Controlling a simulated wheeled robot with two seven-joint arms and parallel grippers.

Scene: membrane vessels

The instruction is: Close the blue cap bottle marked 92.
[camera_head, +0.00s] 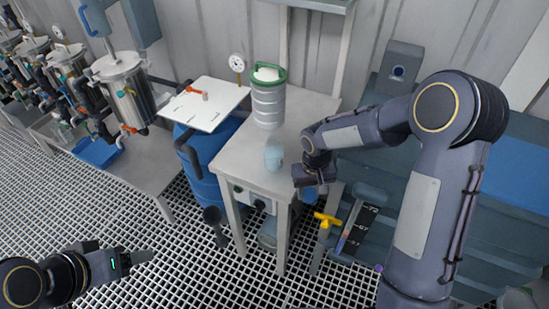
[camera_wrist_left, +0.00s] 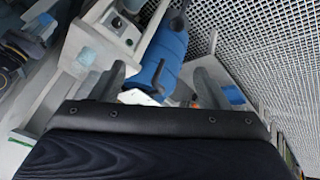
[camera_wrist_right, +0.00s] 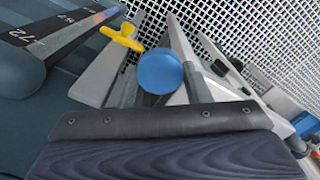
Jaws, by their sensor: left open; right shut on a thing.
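My right gripper (camera_head: 311,188) hangs just right of the small bench's edge, pointing down. It is shut on a round blue cap (camera_wrist_right: 160,71), which shows between its fingers in the right wrist view. A pale blue, translucent bottle (camera_head: 273,153) stands on the bench, a short way left of the right gripper. I cannot read a mark on it, nor see its mouth clearly. My left gripper (camera_head: 130,260) is open and empty above the grating at the lower left, apart from the bench. Its open fingers also show in the left wrist view.
A green-rimmed vessel (camera_head: 268,98) stands at the bench's back. A white board (camera_head: 215,92) with an orange-red handle lies over a blue barrel (camera_head: 205,165). A yellow valve handle (camera_head: 326,220) and a numbered dark panel (camera_head: 358,228) are below the right gripper. The bench's (camera_head: 252,170) front part is clear.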

